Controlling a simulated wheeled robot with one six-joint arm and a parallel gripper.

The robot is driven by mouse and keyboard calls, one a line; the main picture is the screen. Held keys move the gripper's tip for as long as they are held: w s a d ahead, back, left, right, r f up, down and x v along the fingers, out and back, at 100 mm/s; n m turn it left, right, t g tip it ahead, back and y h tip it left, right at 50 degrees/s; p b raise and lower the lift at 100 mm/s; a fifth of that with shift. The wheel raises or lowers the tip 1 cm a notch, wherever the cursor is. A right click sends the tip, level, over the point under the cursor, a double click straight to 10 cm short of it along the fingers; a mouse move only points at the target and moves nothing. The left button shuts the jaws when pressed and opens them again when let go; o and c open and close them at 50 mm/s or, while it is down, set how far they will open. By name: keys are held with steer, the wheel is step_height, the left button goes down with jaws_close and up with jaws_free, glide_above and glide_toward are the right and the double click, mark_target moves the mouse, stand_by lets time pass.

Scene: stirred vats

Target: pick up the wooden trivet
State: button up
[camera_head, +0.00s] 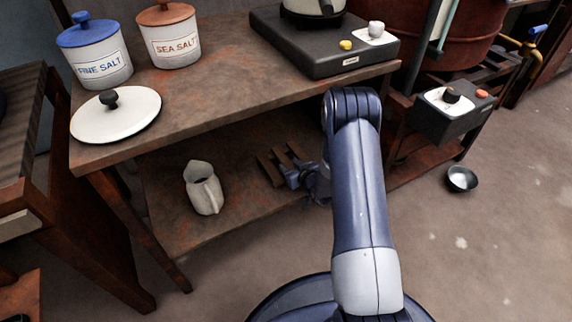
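The wooden trivet (268,169), a small dark brown slatted piece, is on the lower shelf of the table, right of the white pitcher. My gripper (289,177) is at the trivet's right side, reaching in under the tabletop. Its fingers overlap the trivet's near right part in the picture. They are small and dark, so I cannot tell whether they are open or shut, or whether they touch the wood. My forearm covers the shelf to the right of the trivet.
A white pitcher (204,190) stands on the lower shelf (165,215). The tabletop (215,90) above holds a white lid (116,118), a fine salt jar (98,65), a sea salt jar (170,42) and a black hot plate (300,45). A metal bowl (462,179) lies on the floor at right.

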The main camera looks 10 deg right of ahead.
steer(key=c, duration=0.8)
